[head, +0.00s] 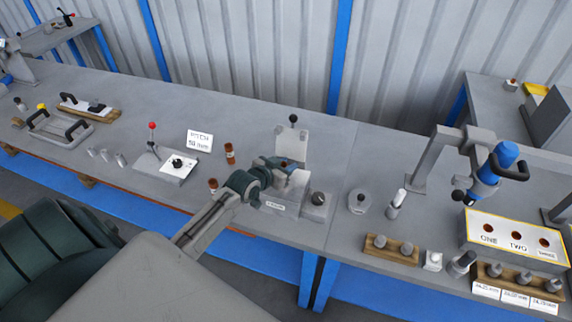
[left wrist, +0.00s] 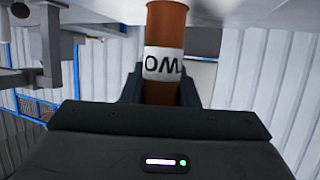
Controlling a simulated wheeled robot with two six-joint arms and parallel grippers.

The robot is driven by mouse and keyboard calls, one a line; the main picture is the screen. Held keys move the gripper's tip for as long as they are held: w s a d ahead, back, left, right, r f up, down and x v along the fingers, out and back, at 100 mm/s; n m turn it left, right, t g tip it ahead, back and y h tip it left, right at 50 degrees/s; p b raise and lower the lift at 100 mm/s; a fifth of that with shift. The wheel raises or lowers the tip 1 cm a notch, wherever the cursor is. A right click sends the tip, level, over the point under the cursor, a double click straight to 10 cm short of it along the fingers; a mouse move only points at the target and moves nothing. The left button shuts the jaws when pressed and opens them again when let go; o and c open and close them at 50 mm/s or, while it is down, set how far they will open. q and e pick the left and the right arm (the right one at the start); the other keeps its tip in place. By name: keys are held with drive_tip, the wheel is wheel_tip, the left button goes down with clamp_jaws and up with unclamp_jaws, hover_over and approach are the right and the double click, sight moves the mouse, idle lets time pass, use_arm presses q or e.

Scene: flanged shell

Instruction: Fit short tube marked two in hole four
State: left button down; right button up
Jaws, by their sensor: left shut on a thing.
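My left gripper (head: 284,170) is over the grey block (head: 280,207) with a front label, near the middle of the bench. It is shut on a short brown tube (left wrist: 166,95), whose white band reads TWO upside down in the left wrist view. In the head view only a small brown bit of the tube shows at the jaws. The tube's far end is close to a pale surface at the top of the wrist view; I cannot tell if they touch. Hole four cannot be made out. My right gripper is not in view.
Two more brown tubes (head: 230,153) (head: 213,185) stand left of the gripper. A dark knob (head: 318,198) is close on its right, and a plate with a black-knobbed lever (head: 293,140) is behind. A yellow-edged box marked ONE, TWO, THREE (head: 482,257) is at the right.

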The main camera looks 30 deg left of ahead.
use_arm(q)
drive_tip(key=shift+f+b, duration=0.6)
drive_tip(key=shift+f, duration=0.25)
drive_tip(key=shift+f+b, duration=1)
drive_tip(key=shift+f, duration=0.35)
drive_tip(key=c, duration=1.2)
unclamp_jaws()
drive_tip(key=shift+o, duration=0.8)
drive_tip(key=shift+s+f, duration=0.1)
drive_tip(key=shift+s, duration=0.1)
drive_tip(key=shift+s, duration=0.25)
drive_tip(key=v, duration=1)
drive_tip(key=shift+r+b, duration=0.25)
drive_tip(key=shift+b, duration=0.2)
drive_tip(key=shift+a, duration=0.1)
